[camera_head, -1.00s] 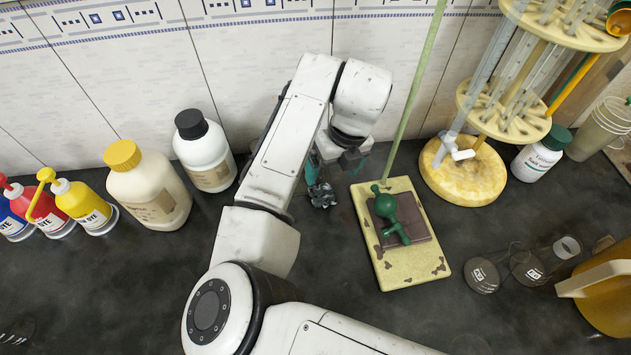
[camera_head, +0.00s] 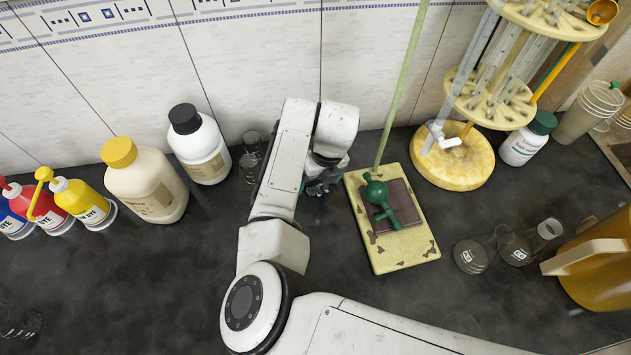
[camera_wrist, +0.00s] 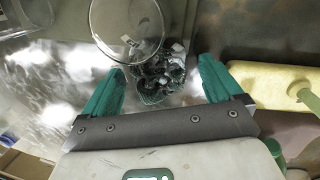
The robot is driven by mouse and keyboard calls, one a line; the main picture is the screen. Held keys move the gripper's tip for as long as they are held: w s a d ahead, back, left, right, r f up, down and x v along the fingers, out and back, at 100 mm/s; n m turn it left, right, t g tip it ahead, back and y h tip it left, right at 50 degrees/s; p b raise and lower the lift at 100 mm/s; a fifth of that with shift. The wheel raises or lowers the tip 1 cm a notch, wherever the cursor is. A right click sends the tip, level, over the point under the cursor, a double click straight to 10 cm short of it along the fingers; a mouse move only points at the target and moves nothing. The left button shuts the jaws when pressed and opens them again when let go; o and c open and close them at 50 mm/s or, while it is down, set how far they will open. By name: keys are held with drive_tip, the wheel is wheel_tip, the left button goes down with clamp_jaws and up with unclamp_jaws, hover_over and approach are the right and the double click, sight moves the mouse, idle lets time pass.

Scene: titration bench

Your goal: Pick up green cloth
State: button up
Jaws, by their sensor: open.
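The green cloth is a small crumpled heap of dark green and grey. In the wrist view the cloth (camera_wrist: 160,82) lies on the bench between the spread teal fingers of my gripper (camera_wrist: 161,66). The fingers are open, one on each side of it, and I cannot tell whether they touch it. In the head view the cloth (camera_head: 320,187) is mostly hidden under my gripper (camera_head: 326,178), just left of the stand's base.
A cream stand base (camera_head: 408,255) with a green clamp (camera_head: 378,195) is close on the right. A clear glass (camera_wrist: 127,22) is just beyond the cloth. Bottles (camera_head: 145,185) stand left, and a yellow round rack base (camera_head: 455,165) stands right.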

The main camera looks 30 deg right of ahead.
drive_tip(key=c, duration=1.3)
drive_tip(key=shift+o, duration=0.2)
wheel_tip(320, 180, up, 10)
drive_tip(key=p, duration=0.5)
drive_tip(key=o, duration=0.5)
drive_tip(key=c, duration=0.3)
drive_tip(key=shift+c, duration=0.3)
